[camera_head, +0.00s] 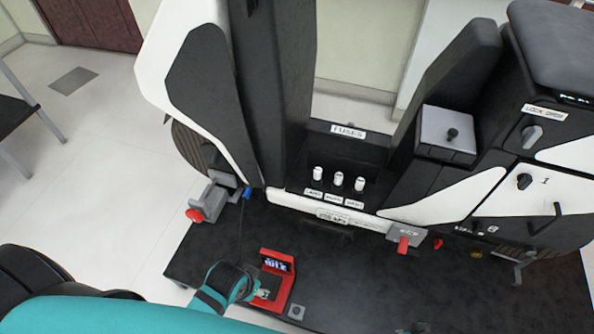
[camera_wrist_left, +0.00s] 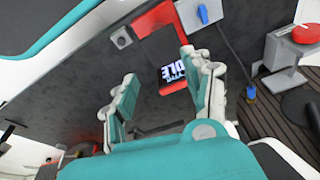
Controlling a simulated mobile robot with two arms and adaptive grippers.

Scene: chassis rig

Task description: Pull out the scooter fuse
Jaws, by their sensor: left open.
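Three white fuses stand upright in a row in a dark recess of the scooter, under the FUSES sign (camera_head: 348,131): a left one (camera_head: 318,173), a middle one (camera_head: 338,179) and a right one (camera_head: 360,184). Each has a small white label in front, too small to read surely. My left gripper (camera_head: 262,293) is low over the dark platform, beside the red unit with a lit screen (camera_head: 277,262), well below and left of the fuses. In the left wrist view its fingers (camera_wrist_left: 163,98) are apart with nothing held; the screen (camera_wrist_left: 175,72) shows beyond them. My right gripper is out of view.
A grey clamp with a red knob (camera_head: 196,215) is at the left platform edge, near a blue connector (camera_head: 247,192). A red switch (camera_head: 403,244) sits right of the fuses. Tall black and white body panels (camera_head: 272,70) flank the recess. Platform (camera_head: 440,290) is mostly clear at the right.

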